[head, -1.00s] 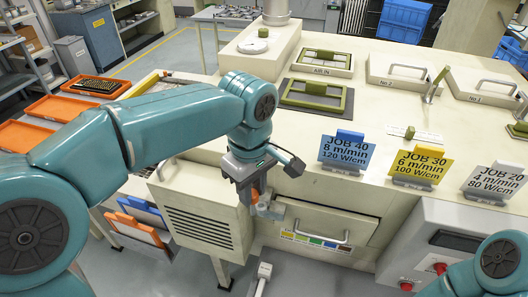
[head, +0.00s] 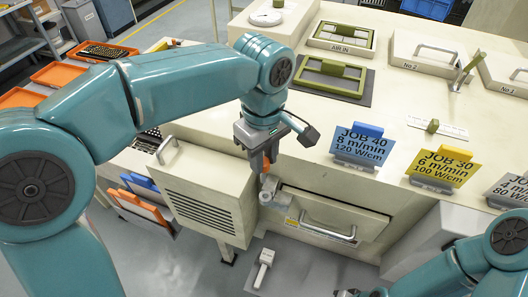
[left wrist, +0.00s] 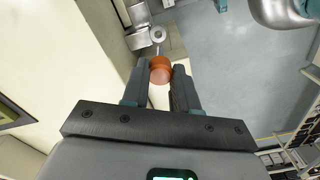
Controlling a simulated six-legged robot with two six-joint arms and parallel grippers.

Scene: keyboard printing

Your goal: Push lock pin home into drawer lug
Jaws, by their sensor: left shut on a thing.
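The lock pin shows as an orange-red round head (left wrist: 160,70) between the two fingers of my left gripper (left wrist: 160,82) in the left wrist view. In the head view my left gripper (head: 262,165) points down at the upper left corner of the drawer (head: 325,220), shut on the pin. The grey drawer lug (head: 268,190) is just below the fingers. A grey round fitting (left wrist: 158,34) lies just beyond the pin head in the left wrist view. How deep the pin sits in the lug cannot be told. My right gripper is not clearly visible.
A vented cream box (head: 205,195) stands close left of the lug. The drawer handle (head: 328,230) sticks out to the right. A blue JOB 40 sign (head: 362,142) and a yellow JOB 30 sign (head: 443,165) stand on the top. A small white lever-like item (head: 264,268) is low in front.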

